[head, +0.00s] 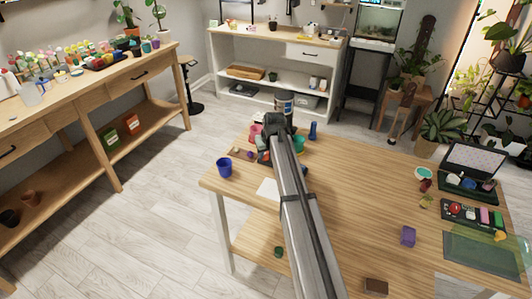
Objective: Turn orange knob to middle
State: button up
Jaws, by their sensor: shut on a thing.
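No orange knob can be made out in the head view. My arm reaches from the bottom edge across the wooden table (355,200), and my gripper (268,146) is at its far end, low over the table's far left part. The gripper is small and dark here, and its fingertips are mostly hidden by the wrist. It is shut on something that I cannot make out. A dark object with some red (263,157) shows just left of the wrist, partly covered by my arm. I cannot tell whether it carries the knob.
A blue pot (224,168) and a white sheet (267,188) lie left of my arm. A pink pot (255,132), green pot (299,143) and blue bottle (313,131) stand close around the gripper. A purple block (408,236) sits right.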

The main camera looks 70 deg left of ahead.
dwell(0.3)
jog(key=o, duration=1)
jog(key=shift+o, duration=0.2)
jog(key=v, duration=1.3)
jog(key=shift+r, duration=0.35)
jog(key=shift+d, duration=0.1)
